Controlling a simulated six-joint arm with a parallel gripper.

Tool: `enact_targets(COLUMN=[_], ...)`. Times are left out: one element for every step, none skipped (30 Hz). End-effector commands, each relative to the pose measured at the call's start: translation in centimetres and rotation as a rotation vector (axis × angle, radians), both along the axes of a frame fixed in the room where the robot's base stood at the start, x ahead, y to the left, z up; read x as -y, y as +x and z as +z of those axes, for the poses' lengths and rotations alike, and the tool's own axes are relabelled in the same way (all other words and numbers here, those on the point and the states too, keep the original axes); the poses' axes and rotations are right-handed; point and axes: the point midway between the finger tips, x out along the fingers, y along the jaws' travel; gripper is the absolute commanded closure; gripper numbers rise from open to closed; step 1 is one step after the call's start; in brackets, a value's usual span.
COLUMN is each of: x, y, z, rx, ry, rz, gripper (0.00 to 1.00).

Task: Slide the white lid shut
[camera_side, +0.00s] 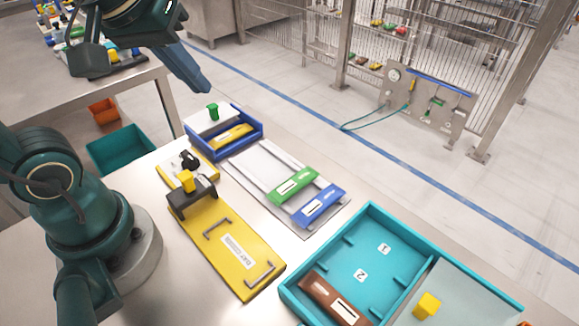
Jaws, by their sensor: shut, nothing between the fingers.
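The white lid (201,125) with a green knob (213,112) lies over the back left part of a blue box (248,150). The front part of the box is uncovered, and a yellow piece (233,136) shows inside it. My gripper (203,86) is shut and empty. It hangs at the upper left, above and behind the green knob in the picture, apart from the lid.
A yellow plate (205,236) with handles and dark clamps lies in front of the box. A rack with green (293,185) and blue (320,207) pieces lies to its right. A teal tray (372,215) with a brown piece and a grey cover (465,301) with a yellow knob fills the bottom right.

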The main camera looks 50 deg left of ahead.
Motion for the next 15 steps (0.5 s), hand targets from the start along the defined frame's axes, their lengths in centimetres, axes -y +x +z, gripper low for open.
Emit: enact_targets(x=[-1.0, -1.6, -2.5, -3.2, -3.9, -5.0, -5.8, -6.6, -7.7, -8.6, -9.5, -10.7, -11.6, -12.5, -13.7], y=[1.2, 1.8, 2.7, 3.4, 4.0, 4.9, 5.5, 6.2, 6.9, 7.5, 8.0, 8.6, 9.1, 9.5, 9.9], z=[0.5, 0.8, 1.1, 1.3, 1.4, 1.5, 1.4, 1.4, 1.3, 1.0, 0.8, 0.4, 0.1, -0.4, -1.0], rx=[-0.008, -0.013, -0.017, -0.021, -0.025, -0.029, -0.034, -0.036, -0.043, -0.047, -0.052, -0.060, -0.064, -0.072, -0.082], ry=[-0.013, -0.020, -0.029, -0.038, -0.043, -0.050, -0.055, -0.057, -0.062, -0.064, -0.065, -0.067, -0.066, -0.065, -0.064], rz=[0.087, 0.138, 0.210, 0.264, 0.320, 0.391, 0.445, 0.498, 0.564, 0.614, 0.661, 0.723, 0.766, 0.805, 0.855], gripper=[1.00, 1.00, 1.00, 1.00, 1.00, 1.00, 1.00, 1.00, 1.00, 1.00, 1.00, 1.00, 1.00, 1.00, 1.00])
